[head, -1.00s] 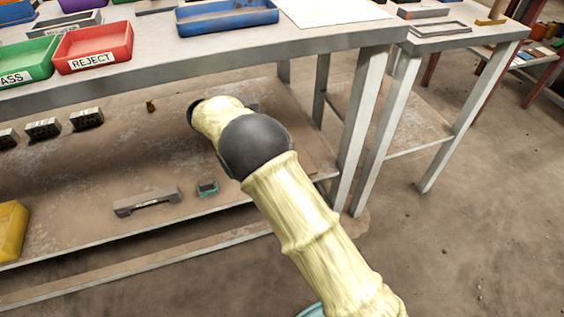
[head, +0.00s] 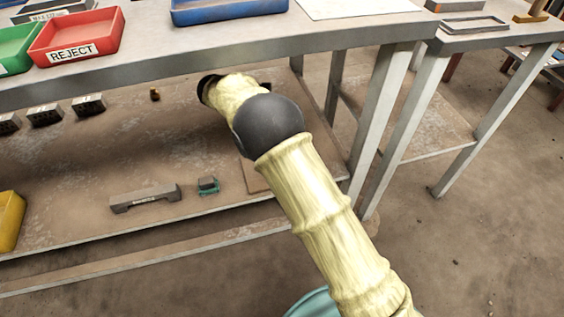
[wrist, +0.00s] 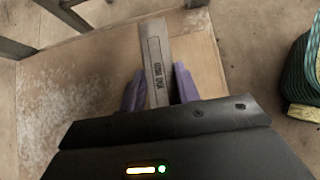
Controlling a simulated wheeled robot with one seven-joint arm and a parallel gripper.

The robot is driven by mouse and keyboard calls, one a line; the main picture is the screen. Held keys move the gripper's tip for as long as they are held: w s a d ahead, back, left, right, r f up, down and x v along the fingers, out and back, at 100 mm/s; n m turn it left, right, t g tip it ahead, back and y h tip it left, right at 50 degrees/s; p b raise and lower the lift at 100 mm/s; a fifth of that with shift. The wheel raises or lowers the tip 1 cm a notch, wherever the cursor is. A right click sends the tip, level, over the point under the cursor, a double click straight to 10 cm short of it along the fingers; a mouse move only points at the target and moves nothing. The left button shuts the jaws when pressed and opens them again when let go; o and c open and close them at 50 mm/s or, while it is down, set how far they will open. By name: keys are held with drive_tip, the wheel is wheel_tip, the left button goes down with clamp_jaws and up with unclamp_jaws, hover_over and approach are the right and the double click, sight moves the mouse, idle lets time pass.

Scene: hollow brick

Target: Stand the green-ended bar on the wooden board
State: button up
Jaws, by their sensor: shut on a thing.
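My gripper (wrist: 158,92) shows purple fingers in the wrist view, shut on a grey bar (wrist: 155,55) with dark lettering along its face. The bar's far end points up the picture; no green shows on it, and its near end is hidden between the fingers and behind the gripper body. The tan wooden board (wrist: 207,62) lies beyond and below the bar in the wrist view. I cannot tell whether they touch. In the head view a corner of the board (head: 254,177) shows on the lower shelf beside my arm, which hides the gripper and bar.
On the lower shelf (head: 90,215) lie a grey bridge-shaped piece (head: 145,198), a small teal-based block (head: 208,186) and several dark perforated bricks (head: 88,104). The table top (head: 250,45) overhangs the shelf. A table leg (head: 385,110) stands right of my arm.

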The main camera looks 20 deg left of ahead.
drive_tip(key=shift+s, duration=0.15)
wheel_tip(320, 180, down, 6)
drive_tip(key=b, duration=0.4)
wheel_tip(320, 180, down, 4)
drive_tip(key=b, duration=0.3)
drive_tip(key=o, duration=1.1)
drive_tip(key=shift+d, duration=0.15)
drive_tip(key=shift+o, duration=0.3)
drive_tip(key=shift+s+a, duration=0.1)
drive_tip(key=shift+a, duration=0.15)
drive_tip(key=shift+r, duration=0.1)
